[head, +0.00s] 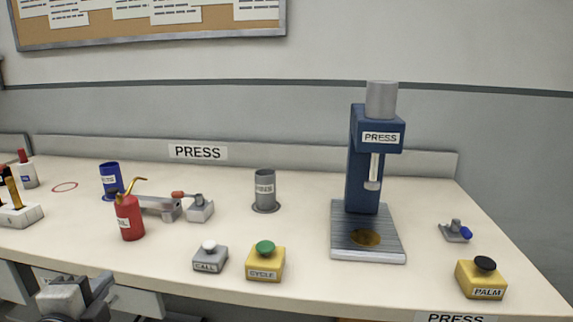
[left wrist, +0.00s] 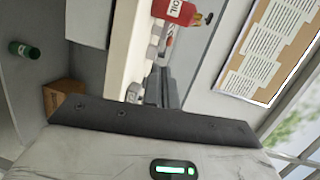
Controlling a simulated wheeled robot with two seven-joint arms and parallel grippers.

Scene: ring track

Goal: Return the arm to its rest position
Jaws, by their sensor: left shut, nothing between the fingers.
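My left gripper (head: 104,290) is at the bottom left of the head view, low in front of the bench's front edge. It is shut with nothing between its fingers. The left wrist view shows the grey wrist housing (left wrist: 140,155) with a green light, and the bench tilted on its side beyond it. The gripper is apart from the red oil can (head: 129,217), which stands on the bench above it in the picture. My right gripper is not in view.
The bench (head: 310,225) carries a blue press (head: 362,160), a grey CALL button (head: 210,257), a yellow CYCLE button (head: 265,264), a PALM button (head: 481,280), a grey cup (head: 264,188) and a blue cup (head: 109,180). A green bottle (left wrist: 24,50) and brown box (left wrist: 62,96) show in the wrist view.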

